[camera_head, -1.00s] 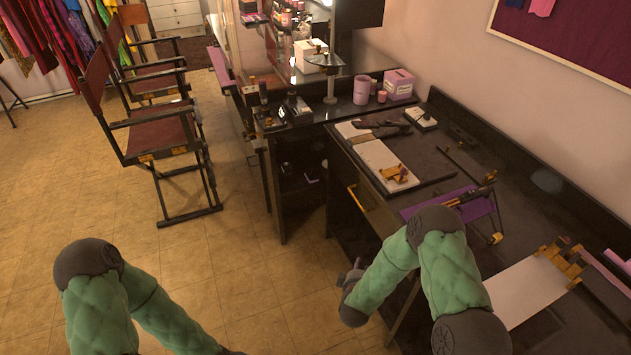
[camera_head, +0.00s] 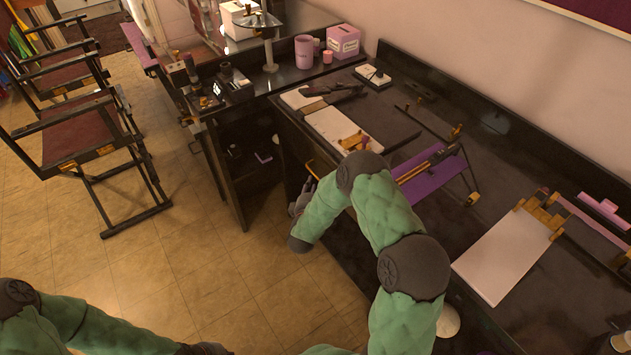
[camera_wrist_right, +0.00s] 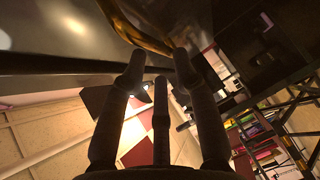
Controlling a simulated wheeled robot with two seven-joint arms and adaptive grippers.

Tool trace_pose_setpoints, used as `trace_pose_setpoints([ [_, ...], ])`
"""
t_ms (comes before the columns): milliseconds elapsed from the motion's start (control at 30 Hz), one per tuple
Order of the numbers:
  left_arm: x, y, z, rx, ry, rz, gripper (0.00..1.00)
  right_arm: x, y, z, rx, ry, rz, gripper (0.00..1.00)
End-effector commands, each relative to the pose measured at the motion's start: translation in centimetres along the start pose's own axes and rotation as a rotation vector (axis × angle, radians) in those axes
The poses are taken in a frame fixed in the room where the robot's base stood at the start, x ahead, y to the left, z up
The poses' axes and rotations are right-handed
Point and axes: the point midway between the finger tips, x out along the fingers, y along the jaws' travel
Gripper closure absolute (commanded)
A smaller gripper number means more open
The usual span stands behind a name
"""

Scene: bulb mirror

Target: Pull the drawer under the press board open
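The dark press board (camera_head: 402,138) with white pads lies on the black counter in the head view. Below its front edge, the drawer's brass handle (camera_head: 311,168) shows on the dark cabinet front; the drawer appears shut. My right gripper (camera_head: 300,199) is beside the cabinet front, just below the handle, partly hidden by its arm. In the right wrist view, my right gripper (camera_wrist_right: 159,62) has its fingers apart, with the curved brass handle (camera_wrist_right: 138,36) at the fingertips. I cannot tell whether they touch. My left arm is at the bottom left; its gripper is out of frame.
A purple stand (camera_head: 432,180) and a white sheet (camera_head: 503,258) with brass clamps lie on the counter to the right. An open shelf unit (camera_head: 248,160) stands left of the drawer. A folding chair (camera_head: 80,140) stands further left. The tiled floor between is clear.

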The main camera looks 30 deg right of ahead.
Motion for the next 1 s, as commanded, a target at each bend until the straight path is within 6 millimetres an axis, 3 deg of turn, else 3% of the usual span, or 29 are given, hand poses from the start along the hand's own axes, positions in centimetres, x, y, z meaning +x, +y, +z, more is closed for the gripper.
trace_pose_setpoints([
  [233, 1.1, -0.4, -0.1, 0.0, 0.0, 0.0, 1.0, 3.0, -0.1, 0.1, 0.001, -0.001, 0.0, 0.7],
  [633, 1.2, -0.4, -0.1, 0.0, 0.0, 0.0, 1.0, 3.7, 0.0, 0.0, 0.0, 0.001, -0.001, 0.7],
  [733, 1.2, -0.4, -0.1, 0.0, 0.0, 0.0, 1.0, 3.7, 0.0, 0.0, 0.0, 0.001, -0.001, 0.96],
  [767, 1.2, -0.4, -0.1, 0.0, 0.0, 0.0, 1.0, 3.7, 0.0, 0.0, 0.0, 0.001, -0.001, 1.0],
  [1000, 1.2, -0.4, -0.1, 0.0, 0.0, 0.0, 1.0, 3.6, 0.0, -0.1, 0.0, 0.001, -0.002, 1.0],
])
